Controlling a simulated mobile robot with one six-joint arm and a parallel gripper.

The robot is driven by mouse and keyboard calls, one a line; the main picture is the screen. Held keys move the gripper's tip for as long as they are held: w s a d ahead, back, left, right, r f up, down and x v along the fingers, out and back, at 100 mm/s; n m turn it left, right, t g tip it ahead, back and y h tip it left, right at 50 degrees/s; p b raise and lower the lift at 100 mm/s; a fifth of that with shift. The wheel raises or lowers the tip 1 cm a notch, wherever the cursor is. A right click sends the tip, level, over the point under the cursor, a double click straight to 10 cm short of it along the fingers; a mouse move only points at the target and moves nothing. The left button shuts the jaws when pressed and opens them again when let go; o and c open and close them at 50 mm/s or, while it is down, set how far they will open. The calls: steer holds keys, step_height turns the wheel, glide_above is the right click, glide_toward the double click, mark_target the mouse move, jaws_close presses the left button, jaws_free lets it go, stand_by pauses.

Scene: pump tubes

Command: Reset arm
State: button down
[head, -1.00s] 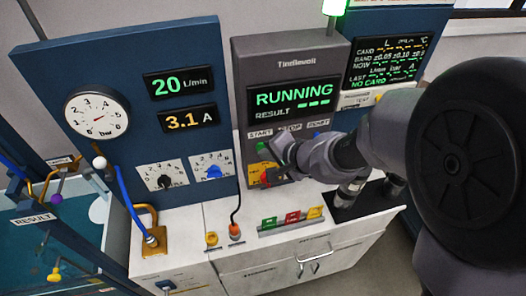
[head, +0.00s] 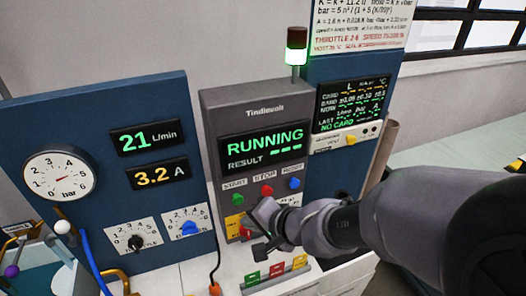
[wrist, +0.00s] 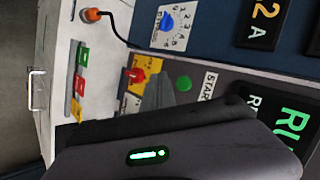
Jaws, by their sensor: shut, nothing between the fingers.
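My arm reaches in from the right in the head view. My gripper (head: 262,228) is shut and empty, in front of the lower part of the grey Tindlevolt panel (head: 213,140). The green START button (head: 233,199), red STOP button (head: 267,190) and blue RESET button (head: 294,184) show above it. In the wrist view my gripper (wrist: 158,92) lies beside the green START button (wrist: 183,83) and the red switch on its yellow plate (wrist: 135,75). I cannot tell whether it touches the panel. The panel screen reads RUNNING, with dashes for RESULT.
To the left stands a blue panel (head: 95,120) with a gauge (head: 59,180), a THROTTLE knob (head: 136,242) and a blue knob (head: 189,228). Green, red and yellow cards (head: 276,271) stand on the bench below my gripper. A lit green lamp (head: 295,57) tops the grey panel.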

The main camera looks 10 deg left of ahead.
steer(key=s+d+f+h+b, duration=0.1)
steer(key=s+d+h+b, duration=0.2)
steer(key=s+d+b, duration=0.3)
steer(key=s+d+f+h+b, duration=0.1)
steer(key=s+d+h+b, duration=0.2)
steer(key=s+d+b, duration=0.3)
steer(key=s+d, duration=0.4)
steer(key=d, duration=0.5)
steer(key=shift+f, duration=0.15)
